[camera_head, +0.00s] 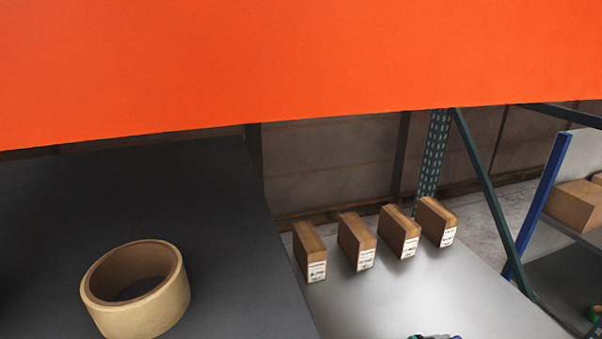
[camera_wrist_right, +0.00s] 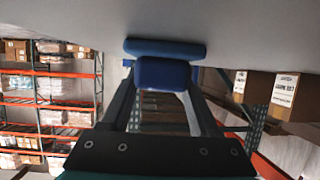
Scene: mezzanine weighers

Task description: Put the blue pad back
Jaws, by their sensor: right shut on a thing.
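The blue pad (camera_wrist_right: 164,73) shows in the right wrist view as a dark blue block with a wider blue part against the pale grey surface (camera_wrist_right: 70,15). My right gripper (camera_wrist_right: 162,85) is shut on it, one finger on each side. The pad is close to the grey surface; I cannot tell whether it touches it. In the head view only a small teal and blue bit (camera_head: 436,337) shows at the bottom edge, too cut off to name surely. My left gripper is in neither view.
Several brown boxes (camera_head: 357,240) stand in a row on the grey tabletop (camera_head: 430,285). A tan tape roll (camera_head: 138,287) sits on a dark surface (camera_head: 215,200) to the left. An orange band (camera_head: 300,60) covers the top. A blue-edged shelf (camera_head: 540,200) stands at right.

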